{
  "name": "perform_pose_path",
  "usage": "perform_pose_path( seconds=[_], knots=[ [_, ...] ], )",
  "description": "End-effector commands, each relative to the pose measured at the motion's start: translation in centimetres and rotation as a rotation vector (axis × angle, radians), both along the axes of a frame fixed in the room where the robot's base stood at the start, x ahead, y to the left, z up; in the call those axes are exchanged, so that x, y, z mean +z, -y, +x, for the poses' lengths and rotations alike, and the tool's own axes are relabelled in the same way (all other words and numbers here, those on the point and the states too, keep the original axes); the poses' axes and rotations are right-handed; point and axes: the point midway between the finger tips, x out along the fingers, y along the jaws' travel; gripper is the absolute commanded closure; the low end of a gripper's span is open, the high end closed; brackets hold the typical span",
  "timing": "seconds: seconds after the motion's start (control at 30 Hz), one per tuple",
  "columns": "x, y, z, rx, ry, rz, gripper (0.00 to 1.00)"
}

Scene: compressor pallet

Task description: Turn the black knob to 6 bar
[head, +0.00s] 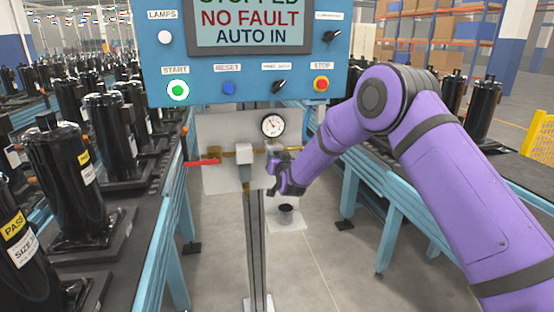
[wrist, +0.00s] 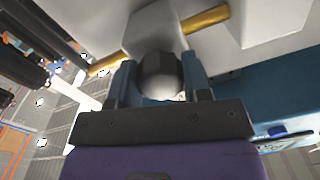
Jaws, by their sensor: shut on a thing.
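The black knob (wrist: 160,72) sits between the two fingers of my gripper (wrist: 160,80) in the wrist view, below a pale block on a brass pipe. My gripper is shut on it, one finger on each side. In the head view my gripper (head: 277,168) is at the right part of the grey panel (head: 219,132), and the knob is largely hidden by it. A round white pressure gauge (head: 273,125) is just above the gripper. Its needle shows, but the scale is too small to read.
A red lever (head: 202,162) and a pale block (head: 245,154) sit on the brass pipe left of my gripper. The blue control box (head: 245,87) hangs above. Conveyors with black compressors (head: 66,180) stand on both sides; the floor between them is mostly clear.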

Motion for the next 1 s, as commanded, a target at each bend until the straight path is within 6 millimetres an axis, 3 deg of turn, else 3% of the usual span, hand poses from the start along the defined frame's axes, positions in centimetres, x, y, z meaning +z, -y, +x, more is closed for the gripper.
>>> perform_pose_path(
  seconds=[1.0],
  knots=[
    [-0.15, 0.04, -0.01, -0.001, -0.268, 0.926, 0.80]
  ],
)
